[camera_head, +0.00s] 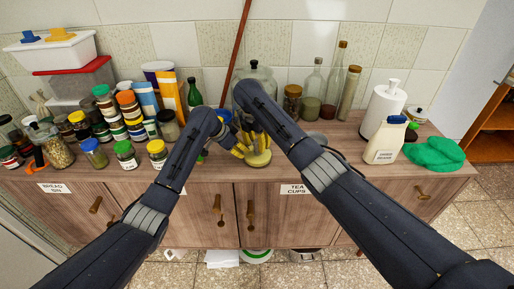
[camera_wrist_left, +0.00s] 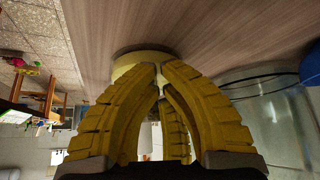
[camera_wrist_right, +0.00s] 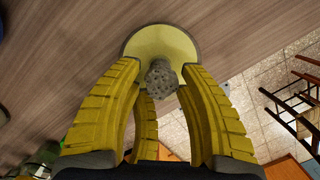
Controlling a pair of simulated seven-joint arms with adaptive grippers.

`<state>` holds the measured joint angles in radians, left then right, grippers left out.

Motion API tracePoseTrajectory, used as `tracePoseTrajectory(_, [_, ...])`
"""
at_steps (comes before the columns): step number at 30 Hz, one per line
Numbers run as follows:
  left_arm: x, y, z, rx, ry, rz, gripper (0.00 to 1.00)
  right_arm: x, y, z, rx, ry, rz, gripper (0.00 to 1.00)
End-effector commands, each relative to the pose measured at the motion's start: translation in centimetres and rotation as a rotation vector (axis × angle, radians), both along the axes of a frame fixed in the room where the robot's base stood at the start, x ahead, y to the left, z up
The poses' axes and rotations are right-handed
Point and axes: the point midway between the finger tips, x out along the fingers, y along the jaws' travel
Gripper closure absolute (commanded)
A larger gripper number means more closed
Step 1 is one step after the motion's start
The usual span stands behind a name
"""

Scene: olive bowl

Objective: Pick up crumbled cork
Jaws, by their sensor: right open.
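The pale yellow olive bowl (camera_head: 259,160) is on the wooden counter, low between my two arms. In the right wrist view, the bowl (camera_wrist_right: 160,38) is round and shallow, and a grey, speckled, crumbly cork (camera_wrist_right: 161,80) shows over its near part. My right gripper (camera_wrist_right: 160,72) is open, with its yellow fingers on either side of the cork. My left gripper (camera_wrist_left: 161,70) has its fingertips close together at the edge of the bowl (camera_wrist_left: 128,68); I cannot tell whether they pinch the rim. The cork cannot be made out in the head view.
Jars crowd the counter to the left, including a green-lidded one (camera_head: 126,155). A large glass jar (camera_head: 252,73) and bottles (camera_head: 332,90) stand behind. A paper towel roll (camera_head: 384,108), a white bottle (camera_head: 386,140) and a green cloth (camera_head: 434,154) are to the right.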

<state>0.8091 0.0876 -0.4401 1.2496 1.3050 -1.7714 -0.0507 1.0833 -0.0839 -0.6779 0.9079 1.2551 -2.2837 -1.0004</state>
Motion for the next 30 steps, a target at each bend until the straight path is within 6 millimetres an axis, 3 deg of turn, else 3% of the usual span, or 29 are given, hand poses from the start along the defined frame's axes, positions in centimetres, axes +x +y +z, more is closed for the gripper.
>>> tracePoseTrajectory(4, [0.0, 0.0, -0.1, 0.000, 0.001, -0.001, 1.00, 0.0, 0.0, 0.0, 0.000, 0.000, 0.000, 0.59])
tracePoseTrajectory(12, [0.0, 0.0, -0.1, 0.000, 0.001, -0.001, 1.00, 0.0, 0.0, 0.0, 0.000, 0.000, 0.000, 0.87])
tracePoseTrajectory(23, [0.0, 0.0, -0.1, 0.000, 0.001, -0.001, 1.00, 0.0, 0.0, 0.1, 0.000, 0.000, 0.000, 0.88])
tracePoseTrajectory(30, [0.0, 0.0, -0.1, 0.000, 0.001, -0.001, 1.00, 0.1, 0.0, 2.7, 0.001, -0.003, 0.002, 0.88])
